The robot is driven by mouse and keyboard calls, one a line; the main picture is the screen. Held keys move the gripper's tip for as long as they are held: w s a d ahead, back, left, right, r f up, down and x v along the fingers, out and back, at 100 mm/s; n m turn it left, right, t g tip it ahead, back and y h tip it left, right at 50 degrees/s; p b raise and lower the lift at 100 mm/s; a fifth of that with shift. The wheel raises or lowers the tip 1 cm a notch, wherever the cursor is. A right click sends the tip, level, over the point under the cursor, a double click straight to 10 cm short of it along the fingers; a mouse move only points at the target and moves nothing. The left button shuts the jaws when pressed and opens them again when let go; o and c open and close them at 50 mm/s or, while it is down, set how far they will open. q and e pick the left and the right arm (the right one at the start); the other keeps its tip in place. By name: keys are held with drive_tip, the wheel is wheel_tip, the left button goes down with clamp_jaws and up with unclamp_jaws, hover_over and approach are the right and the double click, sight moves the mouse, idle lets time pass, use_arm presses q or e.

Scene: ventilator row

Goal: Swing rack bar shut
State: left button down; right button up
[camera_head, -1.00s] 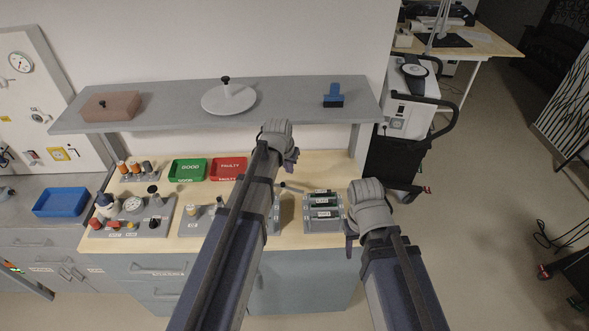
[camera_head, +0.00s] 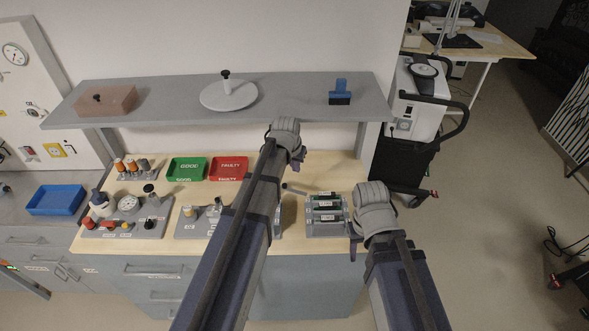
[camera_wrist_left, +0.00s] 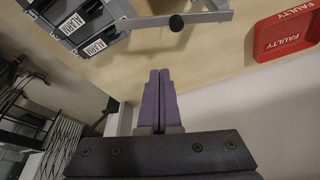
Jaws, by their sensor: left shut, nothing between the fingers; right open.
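The rack (camera_head: 326,228) stands on the bench and holds several dark modules with white labels; it also shows at the upper left of the left wrist view (camera_wrist_left: 100,45). Its grey bar (camera_wrist_left: 208,16), with a black knob (camera_wrist_left: 176,22), sticks out sideways from the rack, swung away from the modules. The bar also shows in the head view (camera_head: 294,189). My left gripper (camera_head: 298,162) is shut and empty beyond the bar; its purple fingers (camera_wrist_left: 160,74) are apart from the bar. My right gripper (camera_head: 354,246) is open beside the rack's right side, its fingers partly hidden by the wrist.
A green GOOD tray (camera_head: 187,169) and a red FAULTY tray (camera_head: 229,168) lie left of my left arm. A grey shelf (camera_head: 290,98) overhangs the back of the bench. A wheeled machine (camera_head: 418,100) stands right of the bench.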

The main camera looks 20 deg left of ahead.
sight(285, 187)
use_arm(q)
drive_tip(key=f+b, duration=0.1)
drive_tip(key=s+f+b, duration=0.1)
drive_tip(key=f, duration=0.1)
drive_tip(key=s+f+b, duration=0.1)
drive_tip(key=f+b, duration=0.1)
drive_tip(key=shift+a+f, duration=0.1)
drive_tip(key=shift+f, duration=0.1)
